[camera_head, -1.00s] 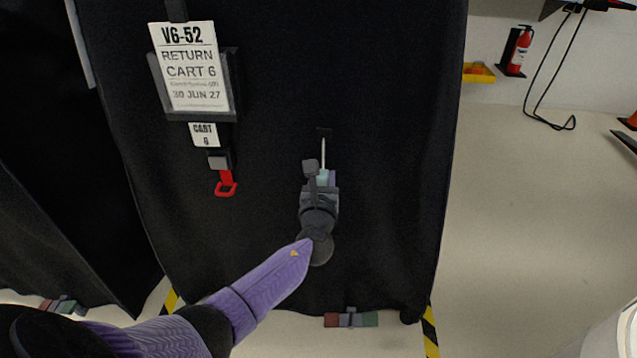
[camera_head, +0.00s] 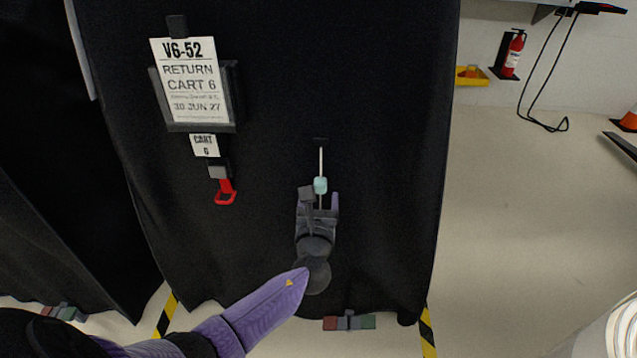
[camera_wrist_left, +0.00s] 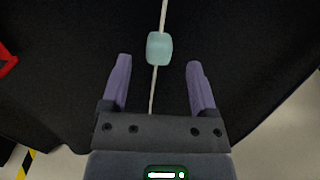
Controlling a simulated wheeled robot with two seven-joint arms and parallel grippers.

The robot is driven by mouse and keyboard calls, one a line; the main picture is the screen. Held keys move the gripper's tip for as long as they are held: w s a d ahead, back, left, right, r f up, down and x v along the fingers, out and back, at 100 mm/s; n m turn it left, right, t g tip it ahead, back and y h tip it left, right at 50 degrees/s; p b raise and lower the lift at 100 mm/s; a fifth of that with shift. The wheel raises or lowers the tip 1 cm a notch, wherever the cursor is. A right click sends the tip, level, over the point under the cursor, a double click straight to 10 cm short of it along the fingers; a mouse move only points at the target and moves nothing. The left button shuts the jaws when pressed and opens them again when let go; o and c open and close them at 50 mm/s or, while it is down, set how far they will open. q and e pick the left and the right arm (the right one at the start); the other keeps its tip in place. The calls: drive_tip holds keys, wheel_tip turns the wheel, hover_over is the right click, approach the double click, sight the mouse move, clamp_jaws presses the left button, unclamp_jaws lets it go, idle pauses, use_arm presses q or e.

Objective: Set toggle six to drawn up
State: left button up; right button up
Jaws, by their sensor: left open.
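The toggle (camera_head: 320,185) is a small pale teal block on a thin light cord (camera_head: 321,160) that hangs down the black cover (camera_head: 390,150) of the cart labelled Cart 6. In the left wrist view the toggle (camera_wrist_left: 159,48) sits on the cord just beyond my fingertips, near the middle. My left gripper (camera_head: 320,197) is open below the toggle, and the cord passes between its fingers; in the left wrist view the gripper (camera_wrist_left: 159,75) holds nothing. My right gripper is not in view.
A sign (camera_head: 192,80) and a red pull handle (camera_head: 226,192) hang on the cover at left. A color-marked block (camera_head: 349,321) lies at the cover's foot.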

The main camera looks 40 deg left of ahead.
use_arm(q)
drive_tip(key=p+v, duration=0.1)
drive_tip(key=v, duration=0.5)
drive_tip(key=shift+p, duration=0.3)
